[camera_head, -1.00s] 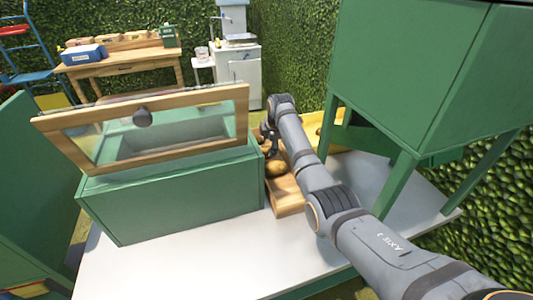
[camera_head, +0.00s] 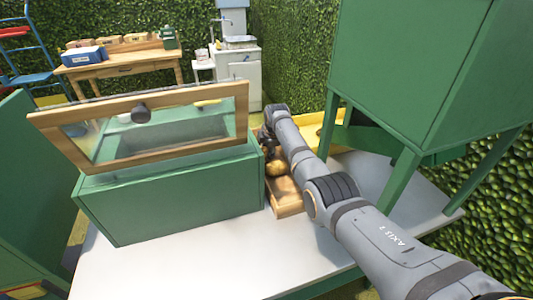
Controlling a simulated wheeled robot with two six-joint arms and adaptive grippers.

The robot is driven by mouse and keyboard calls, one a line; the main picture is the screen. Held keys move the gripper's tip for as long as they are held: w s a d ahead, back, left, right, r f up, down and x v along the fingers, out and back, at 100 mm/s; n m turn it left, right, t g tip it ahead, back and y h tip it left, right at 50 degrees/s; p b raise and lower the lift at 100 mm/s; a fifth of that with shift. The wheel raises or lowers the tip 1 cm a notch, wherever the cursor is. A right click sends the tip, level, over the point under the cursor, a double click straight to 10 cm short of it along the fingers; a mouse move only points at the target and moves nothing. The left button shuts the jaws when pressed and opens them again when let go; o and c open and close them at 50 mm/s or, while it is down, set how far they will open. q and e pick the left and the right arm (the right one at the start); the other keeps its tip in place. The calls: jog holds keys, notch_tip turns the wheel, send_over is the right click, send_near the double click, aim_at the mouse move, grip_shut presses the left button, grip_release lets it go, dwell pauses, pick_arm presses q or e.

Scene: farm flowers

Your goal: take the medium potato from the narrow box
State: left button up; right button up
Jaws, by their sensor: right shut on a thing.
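The narrow box (camera_head: 286,207) is a small wooden box on the white table, between the green cold-frame-like box and my right arm. Brown potatoes (camera_head: 275,168) show in it, partly hidden by my arm. My right gripper (camera_head: 267,146) reaches down at the far part of the narrow box. It is shut on a potato, taken as the medium potato; the fingers are small and dark here, and the potato's size is hard to judge. My left gripper is not in view.
The green box (camera_head: 175,205) with a tilted, wood-framed glass lid (camera_head: 150,128) stands close on the left. A green cabinet on legs (camera_head: 405,75) stands on the right. A yellow tray (camera_head: 325,126) lies behind my arm. The white table's front (camera_head: 215,262) is clear.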

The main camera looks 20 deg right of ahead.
notch_tip(320, 180, up, 10)
jog(key=shift+p, duration=0.35)
